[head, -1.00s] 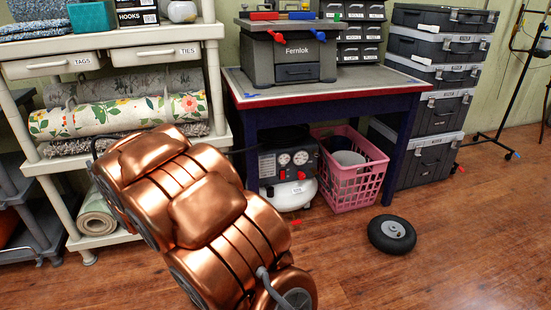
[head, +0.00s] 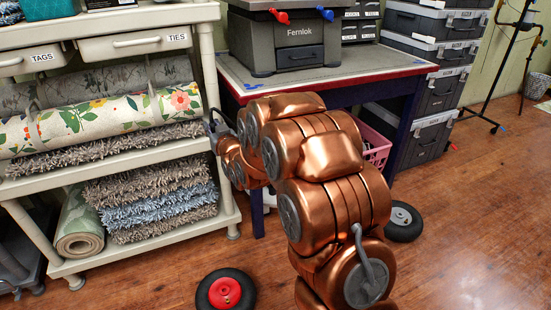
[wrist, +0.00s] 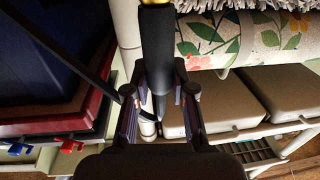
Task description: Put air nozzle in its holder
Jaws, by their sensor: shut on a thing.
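The air nozzle (wrist: 161,45) shows in the wrist view as a dark, straight cylinder with a brass-coloured end at the top edge. My gripper (wrist: 158,97) is shut on it, one finger on each side. In the head view my gripper (head: 214,127) is small and dark, beside the right post of the cream shelf, left of the workbench. The nozzle cannot be made out clearly there. I cannot pick out the nozzle's holder in either view.
The cream shelf (head: 207,70) with rugs and drawers stands left. The workbench (head: 345,78) carries a grey Fernlok box (head: 290,48). A red-hubbed wheel (head: 226,291) and a grey-hubbed wheel (head: 404,221) lie on the floor. My arm partly hides the pink basket (head: 376,148).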

